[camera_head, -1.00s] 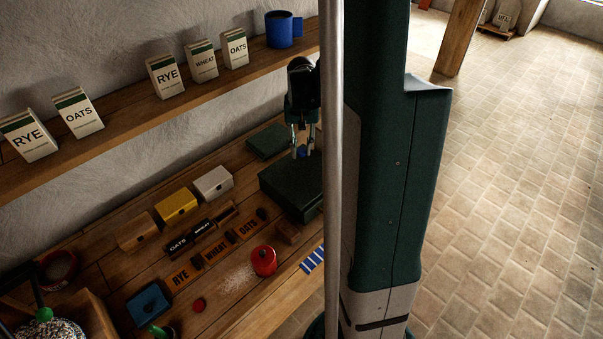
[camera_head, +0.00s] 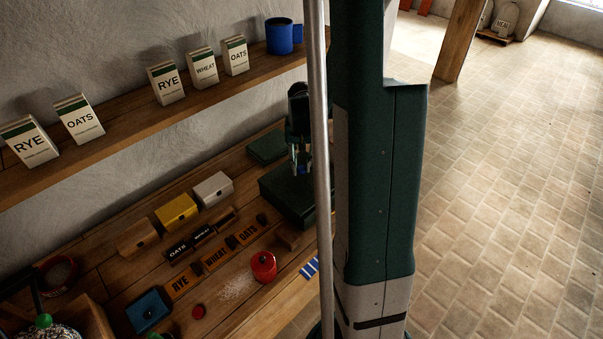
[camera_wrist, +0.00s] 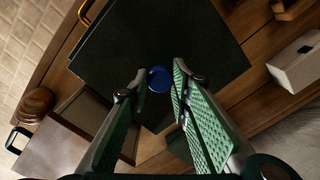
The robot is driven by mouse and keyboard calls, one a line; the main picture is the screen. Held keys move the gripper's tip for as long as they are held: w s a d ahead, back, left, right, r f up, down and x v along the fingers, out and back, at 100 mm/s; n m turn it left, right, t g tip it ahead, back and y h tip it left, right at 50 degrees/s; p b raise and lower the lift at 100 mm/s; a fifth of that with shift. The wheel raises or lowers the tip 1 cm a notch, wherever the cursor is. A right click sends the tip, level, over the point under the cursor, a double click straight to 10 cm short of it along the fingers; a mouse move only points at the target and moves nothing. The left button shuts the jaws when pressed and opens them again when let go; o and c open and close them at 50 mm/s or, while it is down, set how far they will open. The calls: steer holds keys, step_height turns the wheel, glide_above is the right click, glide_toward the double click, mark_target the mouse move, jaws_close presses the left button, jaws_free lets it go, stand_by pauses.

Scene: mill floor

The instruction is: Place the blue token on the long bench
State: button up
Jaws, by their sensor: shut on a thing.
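The blue token (camera_wrist: 159,79) sits between the fingertips of my gripper (camera_wrist: 158,84) in the wrist view, above a dark green box. In the head view my gripper (camera_head: 301,166) points down over the dark green box (camera_head: 283,192) and is partly hidden behind my pole; the token is hard to make out there. My gripper is shut on the token. The long bench (camera_head: 112,272) is the wooden worktop running along the wall under the shelf.
The bench holds a red canister (camera_head: 263,267), a blue box (camera_head: 148,308), a yellow box (camera_head: 176,210), a white box (camera_head: 212,188), lettered strips and a red disc (camera_head: 198,311). A shelf (camera_head: 130,126) with packets and a blue mug (camera_head: 279,37) hangs above. Small bare patches lie between things.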

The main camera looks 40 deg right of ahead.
mark_target(301, 168)
steer(key=shift+f, duration=2.05)
steer(key=shift+f, duration=0.2)
steer(key=o, duration=0.7)
steer(key=shift+r, duration=0.2)
steer(key=shift+r, duration=6)
